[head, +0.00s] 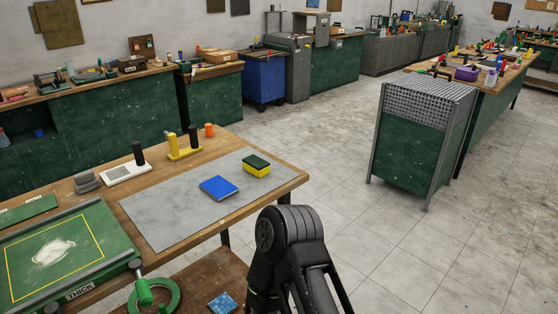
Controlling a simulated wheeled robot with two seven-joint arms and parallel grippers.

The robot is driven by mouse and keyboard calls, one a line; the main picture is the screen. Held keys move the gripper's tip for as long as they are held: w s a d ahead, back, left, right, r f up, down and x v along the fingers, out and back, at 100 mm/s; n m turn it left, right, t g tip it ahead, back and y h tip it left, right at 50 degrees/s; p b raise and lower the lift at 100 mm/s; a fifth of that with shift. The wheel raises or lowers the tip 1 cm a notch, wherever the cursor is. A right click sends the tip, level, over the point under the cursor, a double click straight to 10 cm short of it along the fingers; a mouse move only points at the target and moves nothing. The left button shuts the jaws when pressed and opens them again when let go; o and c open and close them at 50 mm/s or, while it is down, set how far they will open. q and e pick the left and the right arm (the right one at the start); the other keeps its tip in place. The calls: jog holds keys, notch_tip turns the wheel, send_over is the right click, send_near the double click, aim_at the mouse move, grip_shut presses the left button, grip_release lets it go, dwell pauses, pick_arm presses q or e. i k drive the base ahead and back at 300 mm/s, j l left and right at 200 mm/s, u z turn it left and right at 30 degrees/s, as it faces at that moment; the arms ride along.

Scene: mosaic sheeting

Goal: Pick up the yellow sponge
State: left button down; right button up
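The yellow sponge (256,169) has a dark green top layer. It lies flat on the grey mat (165,216) near the mat's far right corner, on the wooden table. A blue flat block (219,188) lies just left of it, apart from it. A black arm link of mine (290,240) rises at the bottom middle, in front of the table's right end and well short of the sponge. Neither of my grippers shows in this view. Nothing touches or covers the sponge.
A yellow stand with handles (184,152), a white-based black-handled tool (126,172) and an orange cup (209,130) stand along the back edge. A green press board (55,260) fills the left. The mat's middle is bare. Open floor lies right, before a green cabinet (415,150).

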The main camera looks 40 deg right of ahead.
aim_at(253, 165)
jog(key=z, duration=1.1)
